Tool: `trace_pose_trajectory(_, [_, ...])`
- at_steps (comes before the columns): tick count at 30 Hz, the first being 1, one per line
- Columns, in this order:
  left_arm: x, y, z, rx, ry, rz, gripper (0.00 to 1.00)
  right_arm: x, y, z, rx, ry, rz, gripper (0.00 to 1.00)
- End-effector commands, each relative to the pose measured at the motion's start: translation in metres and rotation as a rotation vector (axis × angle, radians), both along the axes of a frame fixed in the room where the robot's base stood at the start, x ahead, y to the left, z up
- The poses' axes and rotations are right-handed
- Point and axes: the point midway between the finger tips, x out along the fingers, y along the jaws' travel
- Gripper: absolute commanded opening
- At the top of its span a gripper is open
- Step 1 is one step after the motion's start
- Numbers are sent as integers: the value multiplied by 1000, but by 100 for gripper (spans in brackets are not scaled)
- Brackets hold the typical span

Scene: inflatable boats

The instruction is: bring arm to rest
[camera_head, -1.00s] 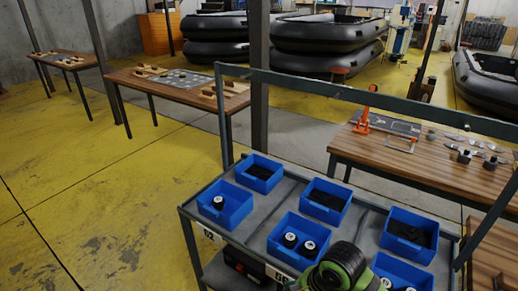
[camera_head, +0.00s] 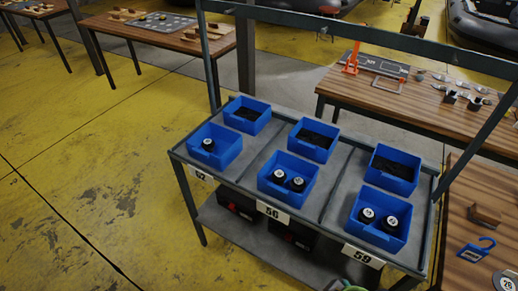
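Neither of my grippers shows in the head view. Only a small green and grey piece, which looks like part of my arm, shows at the bottom edge, below the front of the grey cart (camera_head: 238,182). What it ends in is hidden below the frame. The cart's top holds several blue bins in two rows. The front left bin (camera_head: 226,152) holds one black round part with a white top. The front middle bin (camera_head: 270,190) and the front right bin (camera_head: 362,228) hold two each. The back bins hold dark contents that I cannot make out.
A wooden table (camera_head: 425,112) with an orange clamp (camera_head: 351,58) and small metal parts stands behind the cart. Another wooden surface (camera_head: 455,225) with a blue hook-shaped tag (camera_head: 476,250) is at the right. Open yellow floor (camera_head: 85,190) lies to the left.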

Motion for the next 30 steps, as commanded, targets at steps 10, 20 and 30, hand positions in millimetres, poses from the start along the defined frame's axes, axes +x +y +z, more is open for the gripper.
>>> trace_pose_trajectory(10, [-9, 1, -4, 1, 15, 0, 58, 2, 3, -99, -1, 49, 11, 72])
trace_pose_trajectory(20, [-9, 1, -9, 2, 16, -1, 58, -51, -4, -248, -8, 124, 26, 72])
trace_pose_trajectory(30, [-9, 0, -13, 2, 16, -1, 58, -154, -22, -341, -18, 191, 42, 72])
